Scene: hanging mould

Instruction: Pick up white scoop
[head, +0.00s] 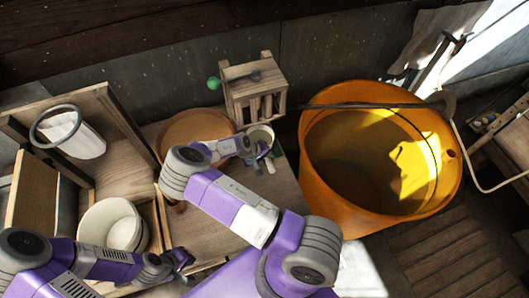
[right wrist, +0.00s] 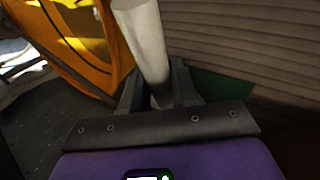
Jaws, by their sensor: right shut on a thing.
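The white scoop (head: 261,133) shows in the head view as a small pale cup at my right gripper (head: 262,160), beside the small wooden frame. In the right wrist view its pale round handle (right wrist: 148,42) stands between the fingers of my right gripper (right wrist: 156,88), which is shut on it. The lower end of the handle is hidden between the fingers. My left gripper (head: 183,262) is low in the head view, right of the white buckets and well apart from the scoop. Its fingers are too small to judge.
A large orange barrel (head: 325,190) stands right of the scoop. A small slatted wooden frame (head: 240,92) with a green knob (head: 213,83) stands behind it. A round tan tray (head: 180,127) lies to the left. White buckets (head: 112,222) and a ringed white bag (head: 80,138) are at the left.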

